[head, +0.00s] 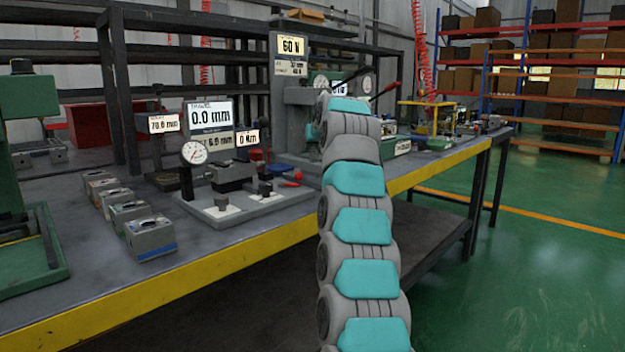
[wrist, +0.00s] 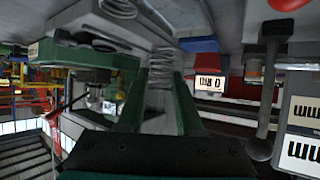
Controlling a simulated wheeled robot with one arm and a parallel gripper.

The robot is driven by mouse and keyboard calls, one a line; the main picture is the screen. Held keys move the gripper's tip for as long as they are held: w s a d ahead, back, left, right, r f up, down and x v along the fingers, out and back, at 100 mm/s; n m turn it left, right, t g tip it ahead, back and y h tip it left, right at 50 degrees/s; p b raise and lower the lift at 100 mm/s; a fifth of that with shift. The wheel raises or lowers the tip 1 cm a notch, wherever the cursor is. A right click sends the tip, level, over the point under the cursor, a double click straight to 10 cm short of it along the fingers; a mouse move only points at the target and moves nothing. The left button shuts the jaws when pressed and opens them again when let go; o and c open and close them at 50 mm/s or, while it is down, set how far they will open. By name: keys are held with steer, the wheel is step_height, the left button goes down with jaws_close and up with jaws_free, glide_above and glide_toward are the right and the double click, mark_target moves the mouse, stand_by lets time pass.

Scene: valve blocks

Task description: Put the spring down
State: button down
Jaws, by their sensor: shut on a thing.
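In the wrist view, which looks upside down, a grey coil spring (wrist: 160,70) stands between the fingertips of my gripper (wrist: 160,82). The green and dark fingers are shut on it. The spring's far end is close to a grey surface (wrist: 75,15); I cannot tell whether it touches. In the head view my arm hides both the gripper and the spring.
Another coil (wrist: 118,8) shows at the wrist view's top edge. In the head view, a tester with a 0.0 mm display (head: 210,113), a 60 N display (head: 290,45) and several small grey blocks (head: 150,237) stand on the yellow-edged bench (head: 215,273). Green floor (head: 520,260) lies clear at right.

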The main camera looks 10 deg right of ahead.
steer(key=shift+f, duration=0.75)
steer(key=shift+f+b, duration=0.1)
steer(key=shift+b, duration=0.2)
steer(key=shift+f, duration=0.1)
steer(key=shift+f+b, duration=0.95)
steer(key=shift+f, duration=0.85)
steer(key=shift+f, duration=0.1)
steer(key=shift+f, duration=0.15)
steer(key=c, duration=0.6)
jaws_free()
steer(key=shift+o, duration=0.2)
